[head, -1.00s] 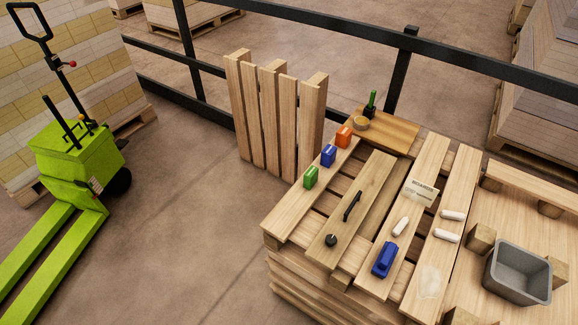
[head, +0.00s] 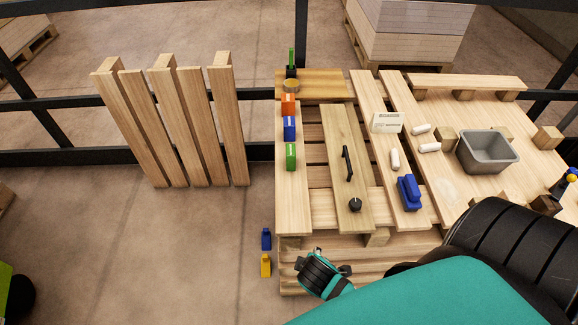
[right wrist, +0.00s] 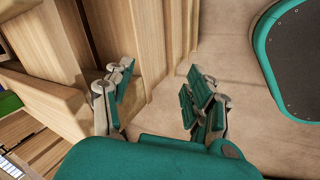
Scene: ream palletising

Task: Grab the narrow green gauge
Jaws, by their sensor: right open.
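A small green block (head: 291,157) stands on the left plank of the pallet in the head view, in line with a blue block (head: 289,128) and an orange block (head: 288,104). A thin green upright piece (head: 291,56) in a black base stands at the far left corner; I cannot tell which green piece is the gauge. My right gripper (head: 322,262) is low at the pallet's front side, well short of both. In the right wrist view, its fingers (right wrist: 158,82) are apart with nothing between them. My left gripper is out of view.
A board with a black handle (head: 347,163) lies on the pallet. A blue tool (head: 409,192), white pieces and a grey bin (head: 487,151) lie to the right. Blue (head: 266,239) and yellow (head: 265,265) pieces show beside the pallet's front left. Upright slats (head: 172,125) stand left.

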